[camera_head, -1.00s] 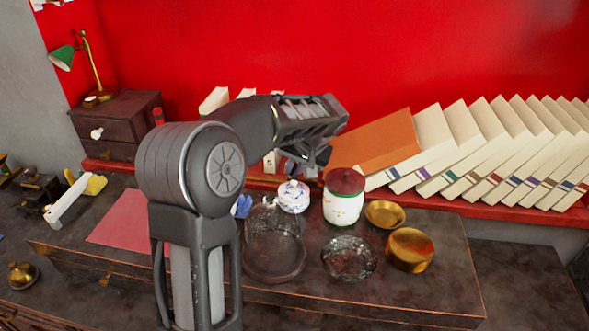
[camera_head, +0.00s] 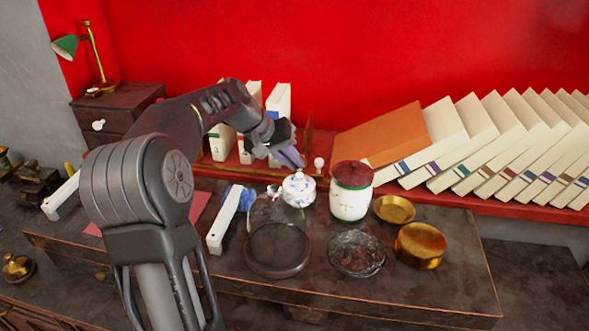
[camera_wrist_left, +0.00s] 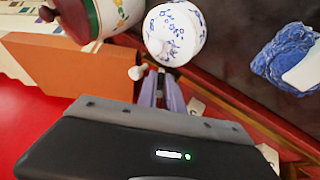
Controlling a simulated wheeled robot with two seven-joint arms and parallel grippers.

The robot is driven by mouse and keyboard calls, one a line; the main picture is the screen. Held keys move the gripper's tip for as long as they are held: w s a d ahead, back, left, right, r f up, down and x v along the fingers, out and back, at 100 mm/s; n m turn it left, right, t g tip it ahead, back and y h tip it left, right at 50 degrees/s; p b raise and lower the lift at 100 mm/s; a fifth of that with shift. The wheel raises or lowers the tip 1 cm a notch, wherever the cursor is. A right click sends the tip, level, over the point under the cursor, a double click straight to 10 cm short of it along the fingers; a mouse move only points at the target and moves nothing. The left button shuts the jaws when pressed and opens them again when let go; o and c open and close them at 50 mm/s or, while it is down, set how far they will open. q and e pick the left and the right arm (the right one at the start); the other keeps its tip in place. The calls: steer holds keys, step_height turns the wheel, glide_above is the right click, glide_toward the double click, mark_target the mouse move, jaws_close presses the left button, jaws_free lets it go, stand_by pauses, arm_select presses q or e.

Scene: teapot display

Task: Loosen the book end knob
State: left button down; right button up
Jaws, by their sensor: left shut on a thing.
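The book end (camera_head: 308,135) is a brown upright board on the red shelf, right of the white books. A small round white knob (camera_head: 319,162) sits low at its right; it also shows in the left wrist view (camera_wrist_left: 137,72). My left gripper (camera_head: 297,160) is just left of the knob, its purple fingers pointing down to the right. In the left wrist view its fingers (camera_wrist_left: 162,88) are close together, right of the knob and apart from it in the picture. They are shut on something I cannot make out. My right gripper is not in view.
A blue-and-white teapot (camera_head: 299,189) stands just below my left gripper, with a white jar with a dark red lid (camera_head: 351,190) to its right. Glass and brass dishes crowd the table front. An orange book (camera_head: 382,138) and several white books lean at right.

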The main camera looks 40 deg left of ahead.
arm_select(q)
steer(key=shift+s+a+f+t+h+b, duration=0.1)
steer(key=shift+a+f+t+h+b, duration=0.1)
steer(key=shift+t+h+b, duration=0.6)
steer(key=shift+d+b, duration=0.1)
steer(key=shift+b, duration=0.2)
steer(key=c, duration=1.5)
jaws_free()
steer(key=shift+c, duration=0.2)
steer(key=shift+r, duration=0.15)
steer(key=v, duration=0.7)
steer(key=shift+s+a+r, duration=0.15)
steer(key=shift+a+r, duration=0.1)
